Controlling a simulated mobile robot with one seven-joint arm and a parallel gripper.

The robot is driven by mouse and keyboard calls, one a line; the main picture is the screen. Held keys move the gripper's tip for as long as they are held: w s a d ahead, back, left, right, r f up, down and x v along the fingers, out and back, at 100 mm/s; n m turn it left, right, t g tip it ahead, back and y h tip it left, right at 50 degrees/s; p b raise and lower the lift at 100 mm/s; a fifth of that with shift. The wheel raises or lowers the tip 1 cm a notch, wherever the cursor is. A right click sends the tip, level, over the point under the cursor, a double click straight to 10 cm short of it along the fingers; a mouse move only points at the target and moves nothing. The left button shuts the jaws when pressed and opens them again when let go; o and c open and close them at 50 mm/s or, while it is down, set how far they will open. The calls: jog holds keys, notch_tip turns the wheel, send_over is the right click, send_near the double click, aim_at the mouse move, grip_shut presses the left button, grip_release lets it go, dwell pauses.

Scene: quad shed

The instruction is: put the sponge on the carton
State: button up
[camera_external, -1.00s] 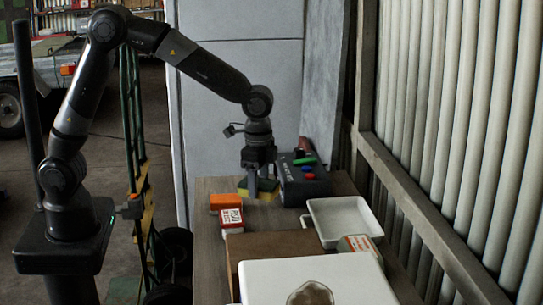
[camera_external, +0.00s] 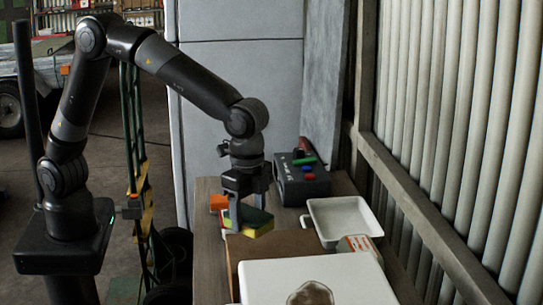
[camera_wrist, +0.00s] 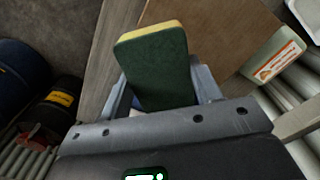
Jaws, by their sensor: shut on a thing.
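My gripper (camera_external: 250,212) is shut on the sponge (camera_external: 258,224), a yellow and dark green block. In the wrist view the sponge (camera_wrist: 155,62) stands out between my two fingers (camera_wrist: 163,95), green face towards the camera and yellow along its edge. The carton (camera_external: 285,243) is a brown box on the table; its brown top (camera_wrist: 222,38) also shows in the wrist view, beyond and right of the sponge. In the external view the sponge is over the carton's far left part. I cannot tell whether it touches the top.
A white box (camera_external: 320,270) with a brownish lump (camera_external: 311,294) stands in front of the carton. A white tray (camera_external: 343,220) and a small labelled box (camera_external: 358,246) lie to the right. A dark case (camera_external: 300,182) is behind. An orange block (camera_external: 217,202) is at left.

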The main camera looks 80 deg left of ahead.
send_over(276, 249)
notch_tip(276, 249, down, 5)
jog(key=shift+f, duration=1.9)
jog(key=shift+f, duration=0.15)
jog(key=o, duration=0.9)
jog(key=shift+o, duration=0.2)
